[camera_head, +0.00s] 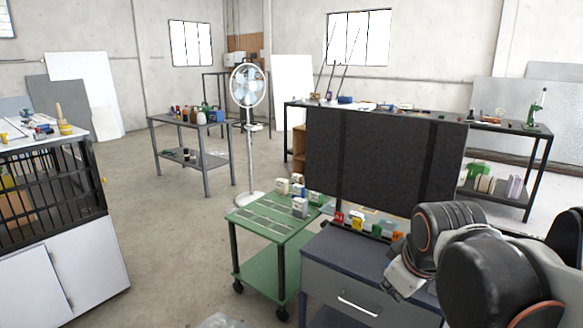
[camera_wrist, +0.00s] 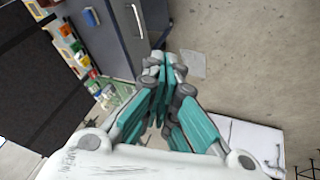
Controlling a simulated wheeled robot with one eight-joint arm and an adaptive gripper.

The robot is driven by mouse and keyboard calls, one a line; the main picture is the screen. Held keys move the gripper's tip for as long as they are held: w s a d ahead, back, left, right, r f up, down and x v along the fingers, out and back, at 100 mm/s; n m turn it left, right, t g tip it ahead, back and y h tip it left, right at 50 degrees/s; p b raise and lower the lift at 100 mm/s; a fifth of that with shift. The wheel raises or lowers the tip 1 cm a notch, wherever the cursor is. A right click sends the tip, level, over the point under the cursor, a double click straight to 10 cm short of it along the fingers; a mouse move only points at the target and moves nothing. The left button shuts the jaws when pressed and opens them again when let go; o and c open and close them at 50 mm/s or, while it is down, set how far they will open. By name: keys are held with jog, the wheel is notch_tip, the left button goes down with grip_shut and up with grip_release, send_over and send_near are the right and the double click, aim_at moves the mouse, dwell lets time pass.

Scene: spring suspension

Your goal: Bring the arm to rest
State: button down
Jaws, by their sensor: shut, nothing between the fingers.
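My gripper (camera_wrist: 163,75) shows in the wrist view with its teal-padded fingers brought together at the tips, shut and empty. It hangs over the concrete floor beside the blue-grey drawer cabinet (camera_wrist: 118,35). In the head view my arm is folded at the lower right, in front of the same cabinet (camera_head: 345,265). My fingertips are hidden or too small to tell there.
A green cart (camera_head: 262,225) with small boxes stands left of the cabinet. A dark panel (camera_head: 385,155) rises behind the cabinet, with small coloured items along its foot. A white fan (camera_head: 247,88) stands behind. Floor (camera_head: 165,235) is clear to the left.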

jog(key=s+f+m+t, duration=0.1)
jog(key=s+f+m, duration=0.2)
jog(key=s+m, duration=0.4)
jog(key=s, duration=0.4)
dwell(0.5)
